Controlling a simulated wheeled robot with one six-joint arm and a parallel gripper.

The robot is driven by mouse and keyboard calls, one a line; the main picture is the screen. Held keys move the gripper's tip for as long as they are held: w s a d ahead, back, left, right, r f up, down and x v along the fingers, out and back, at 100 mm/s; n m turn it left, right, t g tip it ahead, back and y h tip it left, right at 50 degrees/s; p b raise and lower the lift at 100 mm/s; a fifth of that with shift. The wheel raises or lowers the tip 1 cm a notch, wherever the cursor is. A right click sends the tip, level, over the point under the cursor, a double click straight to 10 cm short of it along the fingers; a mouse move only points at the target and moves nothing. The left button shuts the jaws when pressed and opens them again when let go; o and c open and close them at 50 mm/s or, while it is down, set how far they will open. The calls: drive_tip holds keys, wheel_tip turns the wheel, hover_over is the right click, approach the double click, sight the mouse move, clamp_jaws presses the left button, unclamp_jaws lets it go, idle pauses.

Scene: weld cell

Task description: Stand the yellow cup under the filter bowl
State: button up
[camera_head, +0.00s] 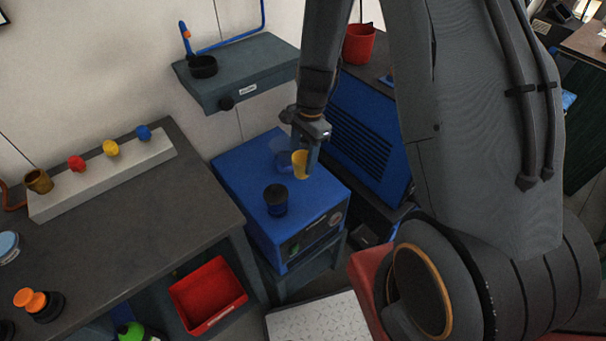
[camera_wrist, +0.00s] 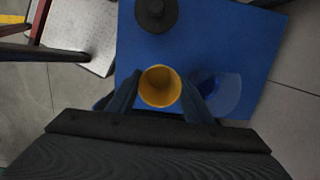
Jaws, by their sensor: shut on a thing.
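My gripper (camera_head: 304,152) is shut on the yellow cup (camera_head: 299,163), above the blue cabinet. In the wrist view the yellow cup (camera_wrist: 160,87) sits mouth towards the camera between the two fingers of my gripper (camera_wrist: 159,96). A translucent blue round piece (camera_head: 280,151) is close beside the cup, left of it in the head view. It also shows right of the right finger in the wrist view (camera_wrist: 217,93). I cannot tell for sure whether this is the filter bowl. The gap between the cup and the cabinet top is not clear.
The blue cabinet (camera_head: 243,178) carries a black cylinder (camera_head: 276,201). A grey wall unit (camera_head: 255,70) holds a black ring-shaped cup (camera_head: 203,67) near a blue pipe with an orange piece (camera_head: 185,33). A dark bench (camera_head: 150,225) stands left, a red bin (camera_head: 208,294) below.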

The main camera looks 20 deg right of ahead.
sight(302, 174)
drive_tip(key=shift+f+p, duration=0.55)
drive_tip(key=shift+f, duration=2.9)
drive_tip(key=shift+f, duration=0.1)
drive_tip(key=shift+f, duration=0.1)
drive_tip(key=o, duration=1)
